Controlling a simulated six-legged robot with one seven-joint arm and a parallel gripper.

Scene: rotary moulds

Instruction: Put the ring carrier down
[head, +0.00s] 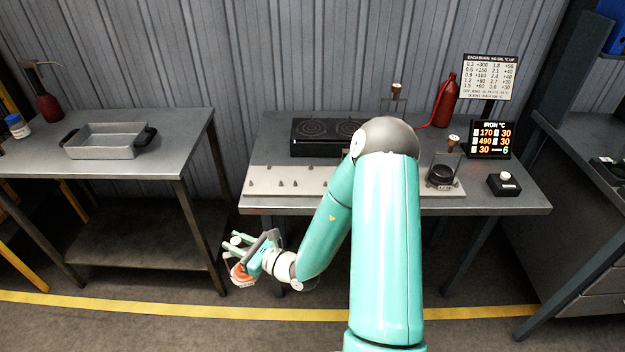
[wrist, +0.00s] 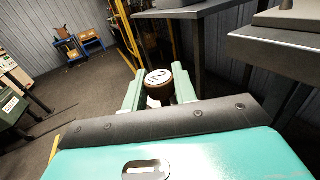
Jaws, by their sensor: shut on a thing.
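My gripper (head: 236,246) hangs low in front of the bench, left of the bench's front-left corner. It is shut on the ring carrier, whose orange and whitish part (head: 241,275) shows small just below the fingers in the head view. In the wrist view my two green fingers (wrist: 158,88) stand either side of a dark brown round knob with a pale, marked top (wrist: 159,77). The rest of the held carrier is hidden behind the fingers and palm. It is in the air, clear of any surface.
The bench (head: 520,201) bears a pale board with short pegs (head: 262,178), a double hotplate (head: 311,140), a dark round pot (head: 441,175), a readout (head: 490,140) and a button box (head: 503,184). A left table (head: 180,124) holds a grey pan (head: 104,142).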

